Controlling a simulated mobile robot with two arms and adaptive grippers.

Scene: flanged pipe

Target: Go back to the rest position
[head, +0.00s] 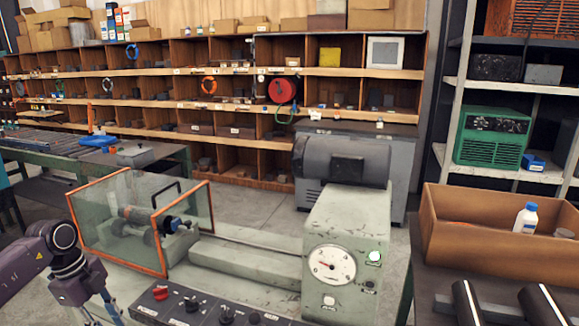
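My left arm comes in at the lower left, and its gripper (97,312) is at the bottom edge, in front of the glass guard. Its fingertips are cut off by the frame, so its opening does not show. My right gripper is not in view. A pipe-like part (137,216) with dark and brownish sections sits on the bench machine, seen partly through the glass guard (100,215) with orange edges. The guard hides details of how the part is seated.
A green-grey machine housing with a gauge (332,264) stands right of the guard. A control panel (205,308) with knobs lies in front. At right, a cardboard box (480,225) holds a white bottle (525,218). Two dark cylinders (466,302) lie near the lower right edge.

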